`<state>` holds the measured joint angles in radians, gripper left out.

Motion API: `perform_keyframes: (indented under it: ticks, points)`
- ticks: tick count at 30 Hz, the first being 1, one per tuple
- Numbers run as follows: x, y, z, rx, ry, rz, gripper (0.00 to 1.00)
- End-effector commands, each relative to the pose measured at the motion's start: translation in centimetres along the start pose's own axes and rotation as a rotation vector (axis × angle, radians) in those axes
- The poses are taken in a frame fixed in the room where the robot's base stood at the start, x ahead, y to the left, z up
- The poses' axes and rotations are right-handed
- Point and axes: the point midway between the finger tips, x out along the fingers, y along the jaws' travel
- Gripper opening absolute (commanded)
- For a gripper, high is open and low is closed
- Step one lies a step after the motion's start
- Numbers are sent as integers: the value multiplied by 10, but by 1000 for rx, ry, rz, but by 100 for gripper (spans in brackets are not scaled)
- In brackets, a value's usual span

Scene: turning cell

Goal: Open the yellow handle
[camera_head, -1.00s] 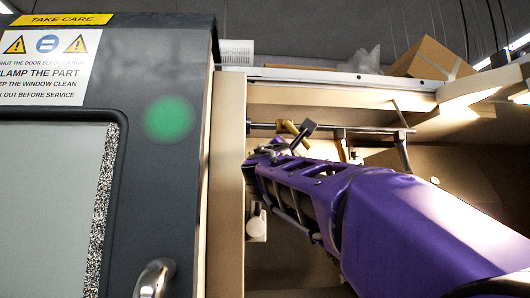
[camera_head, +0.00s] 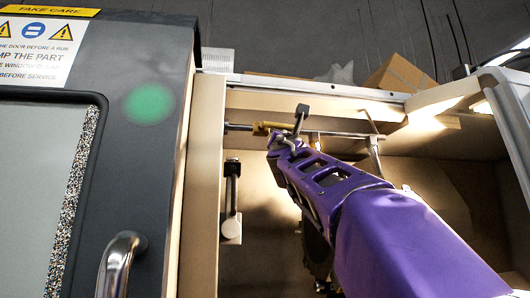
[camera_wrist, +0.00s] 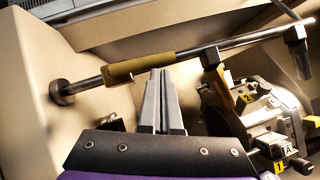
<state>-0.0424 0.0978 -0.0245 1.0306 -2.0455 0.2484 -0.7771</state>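The yellow handle (camera_head: 273,128) is a yellow sleeve on a metal rod running across the upper part of the open recess. In the wrist view the yellow handle (camera_wrist: 138,68) slants up to the right, with a round dark flange at the rod's left end. My gripper (camera_wrist: 157,73) has its two grey fingers side by side with almost no gap. Their tips overlap the handle's lower edge in the wrist view; I cannot tell whether they touch it. Nothing shows between them.
A dark machine door (camera_head: 120,58) with a metal pull (camera_head: 119,262) stands at the left. A small lever (camera_head: 233,195) is on the recess's left side. Labelled valve-like fittings (camera_wrist: 262,110) lie right of my fingers. A cardboard box (camera_head: 398,74) sits on top.

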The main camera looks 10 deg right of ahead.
Motion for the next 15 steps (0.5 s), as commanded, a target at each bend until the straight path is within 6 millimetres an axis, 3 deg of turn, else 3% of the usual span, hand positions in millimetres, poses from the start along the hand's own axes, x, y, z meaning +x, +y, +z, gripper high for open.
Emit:
perform_keyframes:
  ticks: [15]
  points:
    - [3,-1,5,1,-2,-1,0]
